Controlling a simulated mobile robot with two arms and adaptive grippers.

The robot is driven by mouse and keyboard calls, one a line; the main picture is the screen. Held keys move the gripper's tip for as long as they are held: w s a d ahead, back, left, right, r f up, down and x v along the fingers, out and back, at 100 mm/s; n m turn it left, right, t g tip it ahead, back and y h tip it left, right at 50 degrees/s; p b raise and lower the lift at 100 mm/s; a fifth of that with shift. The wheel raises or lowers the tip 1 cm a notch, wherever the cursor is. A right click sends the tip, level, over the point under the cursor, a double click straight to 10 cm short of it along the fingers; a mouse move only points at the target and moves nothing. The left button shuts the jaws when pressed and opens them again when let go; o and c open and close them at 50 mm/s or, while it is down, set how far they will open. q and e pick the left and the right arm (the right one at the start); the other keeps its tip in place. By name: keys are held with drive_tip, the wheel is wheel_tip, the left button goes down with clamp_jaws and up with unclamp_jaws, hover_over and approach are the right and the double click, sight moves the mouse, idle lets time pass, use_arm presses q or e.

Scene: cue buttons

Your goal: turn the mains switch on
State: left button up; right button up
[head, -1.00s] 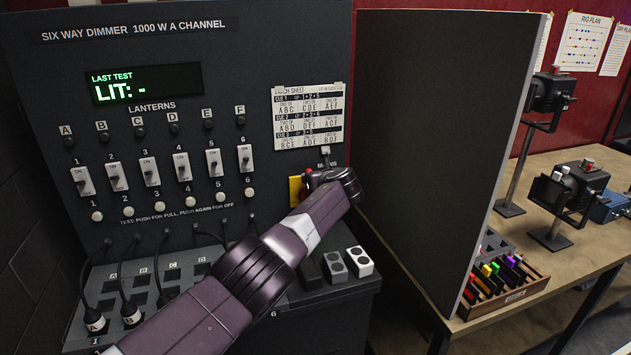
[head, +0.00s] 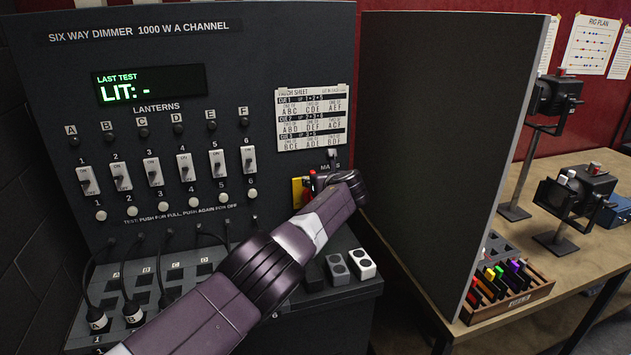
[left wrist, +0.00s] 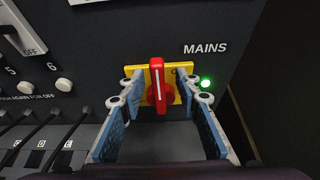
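The mains switch is a red rotary handle (left wrist: 158,86) on a yellow plate (left wrist: 171,97), under the MAINS label. Its handle stands about upright in the left wrist view. A green lamp (left wrist: 206,83) glows to its right. My left gripper (left wrist: 162,88) is open, with its blue-padded fingers on either side of the handle and a gap on both sides. In the head view the yellow plate (head: 297,193) and a bit of the red handle (head: 311,186) show past my left wrist, which hides the rest and the fingers. My right gripper is not in view.
The dimmer panel carries several white rocker switches (head: 154,172), round test buttons and a display (head: 151,84) reading "LIT: -". Plugged cables (head: 125,290) lie below. A dark partition (head: 440,150) stands close to the right, before a bench with lamps (head: 575,195).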

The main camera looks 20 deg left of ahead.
use_arm(q)
drive_tip(key=shift+r, duration=0.15)
drive_tip(key=shift+s+d, duration=0.1)
drive_tip(key=v, duration=1.1)
drive_tip(key=shift+s+d, duration=0.2)
drive_tip(key=shift+s, duration=0.05)
idle(0.5)
